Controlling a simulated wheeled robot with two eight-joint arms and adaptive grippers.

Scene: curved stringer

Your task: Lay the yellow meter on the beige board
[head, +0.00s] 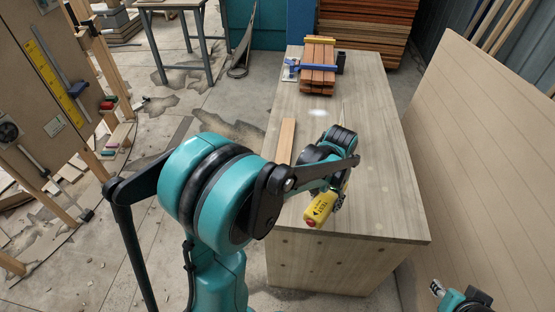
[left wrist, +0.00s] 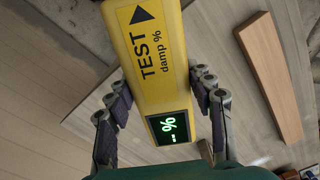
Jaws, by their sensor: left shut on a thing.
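The yellow meter (head: 320,209), a block with black "TEST damp %" print and a small green-lit screen, is held in my left gripper (head: 338,200) over the near part of the workbench. In the left wrist view the meter (left wrist: 152,60) sits between the two fingers of the gripper (left wrist: 160,105), screen end nearest the palm. The beige board (head: 286,140) is a narrow light plank lying flat on the bench, left of the gripper. In the left wrist view the board (left wrist: 268,75) is to the right of the meter, apart from it. My right gripper (head: 438,288) is small at the bottom right.
The wooden workbench (head: 375,130) is mostly bare. A clamped stack of reddish slats (head: 318,70) with a blue clamp stands at its far end. A large panel (head: 480,170) leans at the right. A tool board (head: 50,90) stands at the left.

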